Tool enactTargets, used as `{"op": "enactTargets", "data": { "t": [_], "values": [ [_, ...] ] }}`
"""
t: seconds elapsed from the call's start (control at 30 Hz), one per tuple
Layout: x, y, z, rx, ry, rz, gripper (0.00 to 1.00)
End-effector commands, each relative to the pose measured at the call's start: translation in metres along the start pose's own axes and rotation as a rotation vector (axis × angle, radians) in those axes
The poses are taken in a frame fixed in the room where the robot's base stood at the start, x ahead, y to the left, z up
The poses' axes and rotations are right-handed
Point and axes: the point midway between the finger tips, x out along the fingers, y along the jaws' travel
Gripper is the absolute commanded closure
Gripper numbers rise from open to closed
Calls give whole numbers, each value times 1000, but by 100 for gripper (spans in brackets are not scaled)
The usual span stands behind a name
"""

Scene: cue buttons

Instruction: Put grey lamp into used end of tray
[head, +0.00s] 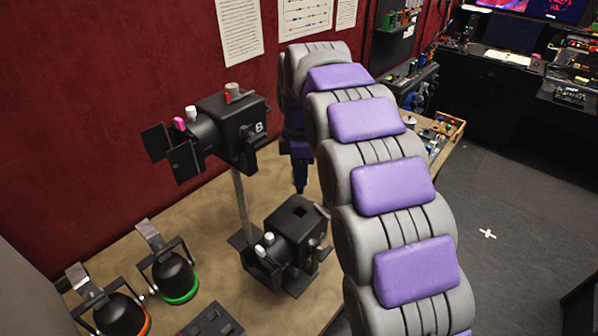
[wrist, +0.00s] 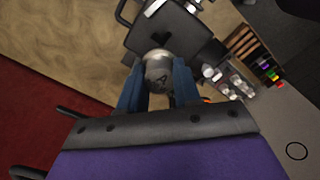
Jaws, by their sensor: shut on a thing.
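My gripper (wrist: 158,80) has its blue fingers shut on a grey rounded thing, which looks like the grey lamp (wrist: 158,68). A dark mark shows on its face. In the head view my gripper (head: 300,180) points down above the black spotlight at the table's middle, and the lamp cannot be made out there. A wooden tray (wrist: 232,44) with compartments is right of my gripper in the wrist view. It holds pale, clear-looking pieces and dark slots with coloured pieces. Which end is the used one, I cannot tell. The tray is partly visible behind my arm in the head view (head: 459,128).
A black spotlight marked B (head: 232,130) stands on a pole. Another black spotlight (head: 295,235) sits low on the table (head: 120,262). Lamps with a green ring (head: 180,290) and an orange ring (head: 145,325) are at front left. A red wall (head: 90,100) bounds the back.

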Motion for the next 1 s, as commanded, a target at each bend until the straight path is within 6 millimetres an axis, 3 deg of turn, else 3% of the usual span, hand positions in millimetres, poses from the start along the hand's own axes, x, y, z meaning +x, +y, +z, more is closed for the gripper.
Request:
{"op": "enactTargets", "data": {
  "t": [1.0],
  "values": [
    [-47, 0, 0, 0, 0, 1, 100]
  ]
}}
